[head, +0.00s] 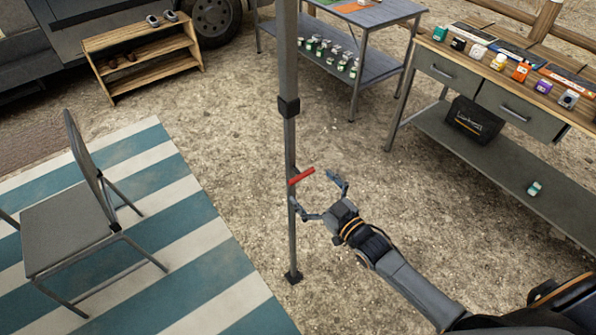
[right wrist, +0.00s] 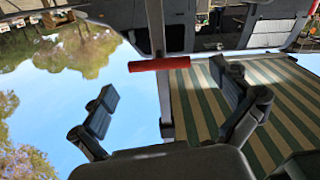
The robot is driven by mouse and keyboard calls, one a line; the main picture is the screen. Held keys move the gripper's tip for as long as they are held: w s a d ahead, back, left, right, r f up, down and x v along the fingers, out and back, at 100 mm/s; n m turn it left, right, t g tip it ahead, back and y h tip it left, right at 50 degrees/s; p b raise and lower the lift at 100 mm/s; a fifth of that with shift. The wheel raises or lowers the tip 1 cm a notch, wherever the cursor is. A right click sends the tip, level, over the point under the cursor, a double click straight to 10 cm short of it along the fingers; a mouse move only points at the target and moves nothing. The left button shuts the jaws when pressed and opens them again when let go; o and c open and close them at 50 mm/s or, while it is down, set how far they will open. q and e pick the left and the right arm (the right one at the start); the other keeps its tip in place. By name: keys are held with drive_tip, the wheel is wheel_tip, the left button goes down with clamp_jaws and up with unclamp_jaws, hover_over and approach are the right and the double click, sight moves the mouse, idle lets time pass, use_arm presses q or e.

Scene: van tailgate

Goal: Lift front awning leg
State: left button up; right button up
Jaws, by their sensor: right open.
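The front awning leg (head: 290,140) is a grey upright pole with a dark collar and a small foot on the gravel. A red handle (head: 301,176) sticks out from its lower part. My right gripper (head: 318,194) is open beside the leg at about the handle's height, its fingers spread towards the pole. In the right wrist view the red handle (right wrist: 159,65) lies across the gap between the open fingers (right wrist: 165,83), just beyond them; I cannot tell whether they touch. My left gripper is not in view.
A grey folding chair (head: 70,215) stands on a striped mat (head: 190,262) at left. A wooden shelf (head: 145,50) holds shoes. A table (head: 380,15) and a drawer workbench (head: 480,90) with small items stand at right. Gravel around the leg's foot is clear.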

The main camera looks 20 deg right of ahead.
sight(298, 171)
drive_tip(key=x, duration=0.4)
drive_tip(key=shift+w, duration=0.35)
drive_tip(key=shift+w+a, duration=0.25)
drive_tip(key=shift+w, duration=0.25)
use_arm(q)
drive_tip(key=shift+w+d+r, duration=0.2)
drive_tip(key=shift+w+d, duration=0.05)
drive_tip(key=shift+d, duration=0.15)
use_arm(e)
drive_tip(key=shift+w, duration=0.1)
